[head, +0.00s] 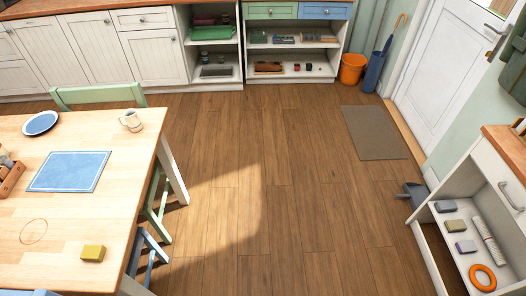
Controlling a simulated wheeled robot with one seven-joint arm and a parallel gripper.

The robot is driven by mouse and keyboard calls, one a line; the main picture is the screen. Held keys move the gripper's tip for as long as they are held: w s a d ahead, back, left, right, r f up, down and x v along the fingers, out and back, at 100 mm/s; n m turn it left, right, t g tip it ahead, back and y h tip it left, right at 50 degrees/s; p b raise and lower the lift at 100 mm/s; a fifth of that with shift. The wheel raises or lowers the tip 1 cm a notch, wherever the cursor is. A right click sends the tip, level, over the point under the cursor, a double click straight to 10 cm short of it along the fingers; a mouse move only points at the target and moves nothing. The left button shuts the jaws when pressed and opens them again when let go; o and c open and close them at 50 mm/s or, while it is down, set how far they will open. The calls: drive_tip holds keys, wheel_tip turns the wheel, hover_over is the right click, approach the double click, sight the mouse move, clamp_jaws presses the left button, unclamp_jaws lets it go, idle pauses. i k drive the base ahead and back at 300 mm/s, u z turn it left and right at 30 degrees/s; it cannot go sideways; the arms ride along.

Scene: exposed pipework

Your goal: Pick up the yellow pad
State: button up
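A small yellow block-like pad (93,254) lies on the light wooden table (75,218) at the lower left of the head view. It is near the table's front right part, close to the right edge. Nothing covers it. My gripper is not in view.
The table also holds a blue mat (70,171), a plate (41,123), a mug (131,121) and a wooden box (11,178). A green chair (100,95) stands behind it. A white shelf (440,236) at right holds small pads and an orange ring (482,277). The middle floor is clear.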

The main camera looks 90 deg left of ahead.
sight(91, 252)
drive_tip(key=z, duration=2.4)
drive_tip(key=k, duration=1.25)
drive_tip(key=z, duration=2.05)
drive_tip(key=i, duration=0.5)
drive_tip(key=z, duration=0.05)
